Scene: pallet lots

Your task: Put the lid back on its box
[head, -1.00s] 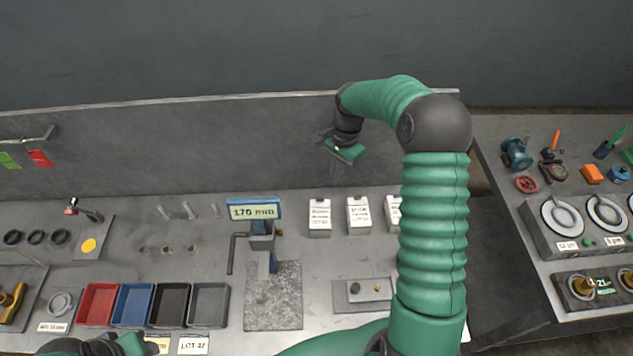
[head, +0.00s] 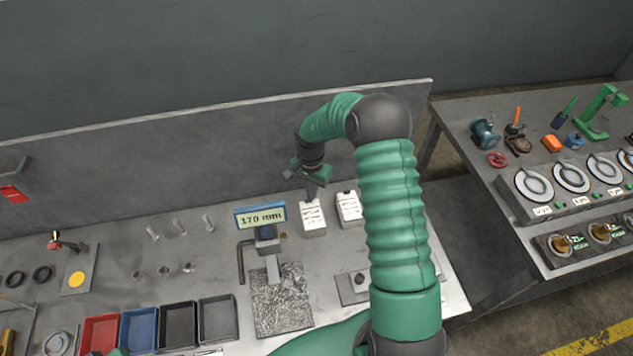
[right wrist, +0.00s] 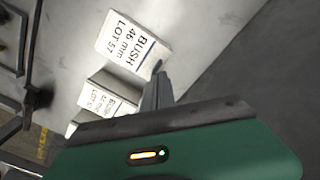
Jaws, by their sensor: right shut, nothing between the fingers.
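Two white boxes show in the head view, a left box (head: 313,218) and a right box (head: 349,208), standing upright at the back of the bench with printed labels. My right gripper (head: 312,190) is shut and empty, fingers pointing down at the back edge of the left box. In the right wrist view the fingertips (right wrist: 160,70) are at the edge of a white box (right wrist: 130,42) labelled "BUSH 46 mm LOT 57"; I cannot tell whether they touch. More labelled white boxes (right wrist: 113,90) stand beyond it. I cannot make out a separate lid.
A stand with a "170 mm" display (head: 260,216) is left of the boxes. Red (head: 99,336), blue, black and grey bins line the front. My right arm hides part of the bench. A gap separates a second bench (head: 470,110) at right.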

